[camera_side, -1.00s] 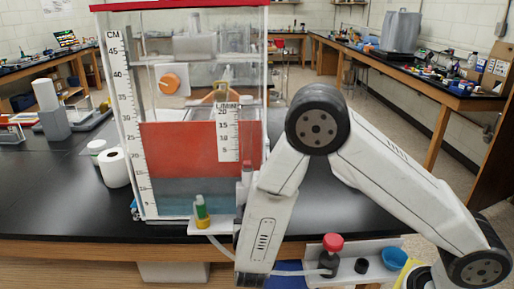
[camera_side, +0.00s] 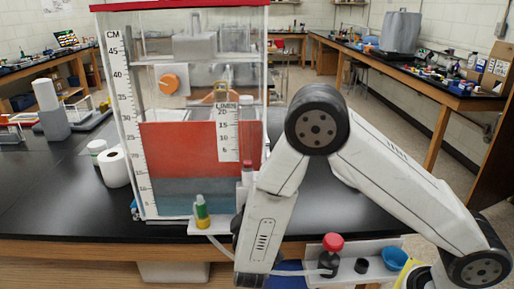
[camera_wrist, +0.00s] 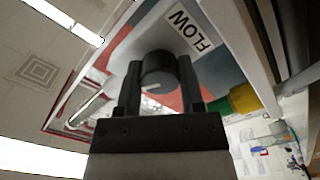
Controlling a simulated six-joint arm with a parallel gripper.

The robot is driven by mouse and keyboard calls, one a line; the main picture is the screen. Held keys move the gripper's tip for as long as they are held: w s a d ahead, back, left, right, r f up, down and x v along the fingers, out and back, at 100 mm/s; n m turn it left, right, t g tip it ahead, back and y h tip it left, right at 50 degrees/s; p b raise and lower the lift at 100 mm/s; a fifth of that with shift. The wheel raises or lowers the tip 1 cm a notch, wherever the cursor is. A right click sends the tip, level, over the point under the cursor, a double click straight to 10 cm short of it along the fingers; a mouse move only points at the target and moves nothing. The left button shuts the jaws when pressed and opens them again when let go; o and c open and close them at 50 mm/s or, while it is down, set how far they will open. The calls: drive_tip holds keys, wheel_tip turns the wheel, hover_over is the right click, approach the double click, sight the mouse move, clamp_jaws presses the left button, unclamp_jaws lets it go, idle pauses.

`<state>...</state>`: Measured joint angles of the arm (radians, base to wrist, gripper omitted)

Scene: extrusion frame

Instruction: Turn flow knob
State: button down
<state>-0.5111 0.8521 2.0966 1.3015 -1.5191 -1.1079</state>
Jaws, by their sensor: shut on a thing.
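The flow knob (camera_wrist: 158,72) is a dark round knob with a white pointer line, on a pale panel in the wrist view. A white label reading FLOW (camera_wrist: 187,30) is beside it. My gripper (camera_wrist: 160,84) has its two black fingers on either side of the knob and is shut on it. In the side view my forearm hides the knob and most of the gripper. The clear tank (camera_side: 190,100) with red and blue-grey liquid layers stands on the black bench.
A yellow-green fitting (camera_side: 202,210) sits on a small white ledge at the tank's foot; a hose runs from it. A red-capped bottle (camera_side: 331,250) and a blue bowl (camera_side: 394,258) are on the front shelf. Paper rolls (camera_side: 114,167) stand left of the tank.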

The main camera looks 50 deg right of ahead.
drive_tip(key=n, duration=0.5)
drive_tip(key=shift+n, duration=0.3)
drive_tip(key=n, duration=0.5)
drive_tip(key=shift+f, duration=0.1)
drive_tip(key=n, duration=1)
drive_tip(key=shift+n, duration=0.3)
drive_tip(key=shift+c, duration=1.1)
unclamp_jaws()
drive_tip(key=shift+s, duration=0.1)
